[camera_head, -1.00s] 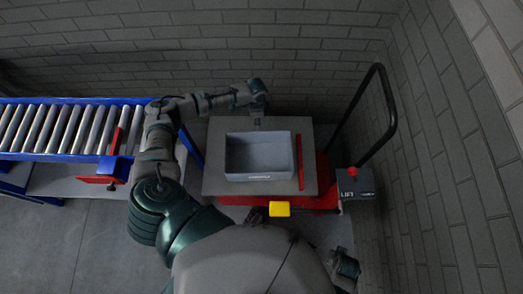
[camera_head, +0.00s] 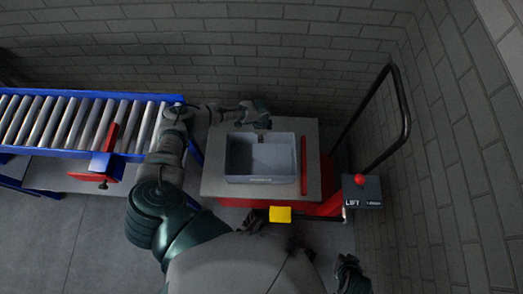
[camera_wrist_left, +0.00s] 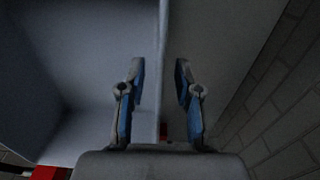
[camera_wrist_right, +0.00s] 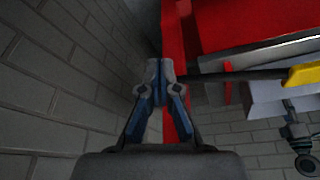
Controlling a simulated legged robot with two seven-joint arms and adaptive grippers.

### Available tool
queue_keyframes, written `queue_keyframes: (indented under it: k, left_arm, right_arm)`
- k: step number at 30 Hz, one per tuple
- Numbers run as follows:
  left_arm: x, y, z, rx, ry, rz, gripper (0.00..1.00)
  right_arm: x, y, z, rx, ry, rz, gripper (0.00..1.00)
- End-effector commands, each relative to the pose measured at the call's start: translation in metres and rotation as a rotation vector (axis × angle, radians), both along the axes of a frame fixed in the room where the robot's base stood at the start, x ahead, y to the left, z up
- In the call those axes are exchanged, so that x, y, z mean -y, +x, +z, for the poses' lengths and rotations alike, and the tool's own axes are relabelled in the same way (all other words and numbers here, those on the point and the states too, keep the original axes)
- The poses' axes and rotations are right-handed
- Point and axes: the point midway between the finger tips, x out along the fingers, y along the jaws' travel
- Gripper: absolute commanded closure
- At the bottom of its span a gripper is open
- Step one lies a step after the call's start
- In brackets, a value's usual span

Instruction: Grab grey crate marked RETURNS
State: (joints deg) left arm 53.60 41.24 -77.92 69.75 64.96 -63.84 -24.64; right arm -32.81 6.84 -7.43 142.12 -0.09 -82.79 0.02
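The grey crate (camera_head: 262,180) sits empty and upright on the grey top of a lift cart (camera_head: 213,178). Its near wall has a small label too blurred to read. My left gripper (camera_head: 260,137) is at the crate's far wall. In the left wrist view the fingers (camera_wrist_left: 159,80) are open, one on each side of the wall's rim, with a gap to each. The crate's inside (camera_wrist_left: 85,50) shows to the left there. My right gripper (camera_wrist_right: 160,75) is shut and empty, low beside the cart's red frame, away from the crate.
A red bar (camera_head: 304,165) lies along the cart top, right of the crate. The cart has a black handle (camera_head: 404,115), a LIFT box (camera_head: 362,191) with a red button, and a yellow pedal (camera_head: 280,214). A roller conveyor (camera_head: 75,124) stands left. Brick walls enclose the back and right.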

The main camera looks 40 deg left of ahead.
Motion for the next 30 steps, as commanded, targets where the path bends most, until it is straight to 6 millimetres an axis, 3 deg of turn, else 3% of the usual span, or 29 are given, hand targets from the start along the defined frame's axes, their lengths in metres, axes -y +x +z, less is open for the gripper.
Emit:
queue_keyframes:
  k: [5, 9, 23, 30]
  left_arm:
    - [0.0, 0.0, 0.001, 0.001, 0.0, 0.0, 0.67]
    - [0.001, 0.0, 0.001, 0.0, 0.001, 0.0, 1.0]
    - [0.0, 0.001, 0.004, 0.001, 0.0, 0.001, 1.0]
    - [0.0, 0.002, 0.04, 0.005, -0.002, -0.001, 1.0]
  right_arm:
    - [0.0, 0.0, 0.001, 0.002, 0.0, 0.0, 1.0]
    - [0.0, 0.001, 0.0, -0.001, 0.0, 0.0, 1.0]
    - [0.0, 0.002, 0.001, -0.001, -0.001, 0.0, 1.0]
    - [0.008, -0.028, -0.005, -0.141, -0.029, -0.007, 1.0]
